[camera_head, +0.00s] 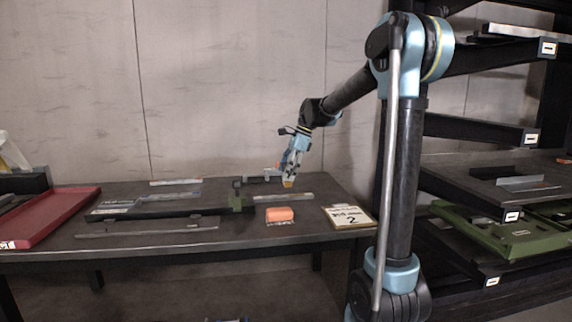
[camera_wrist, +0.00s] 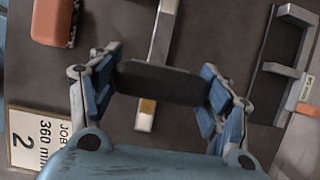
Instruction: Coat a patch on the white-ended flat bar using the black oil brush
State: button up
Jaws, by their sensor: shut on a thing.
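My gripper (camera_head: 288,178) is shut on the black oil brush (camera_wrist: 165,82), whose dark body spans between the two blue fingers in the wrist view (camera_wrist: 162,84). In the head view a tan tip (camera_head: 288,183) shows just below the fingers, over the flat bar. The flat bar (camera_head: 302,196) lies on the table, pale toward its right end. In the wrist view the bar (camera_wrist: 164,30) runs beneath the brush, which hides its middle. An amber area shows at the bar near its pale end (camera_wrist: 143,123); I cannot tell whether it is bristles or a coated patch.
An orange block (camera_head: 280,214) lies in front of the bar. A sign marked 2 (camera_head: 349,216) lies at the table's right. A red tray (camera_head: 45,218) is at the left, with other flat metal pieces (camera_head: 150,229) between. A shelf rack (camera_head: 470,185) stands at right.

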jog(key=shift+r, duration=1.85)
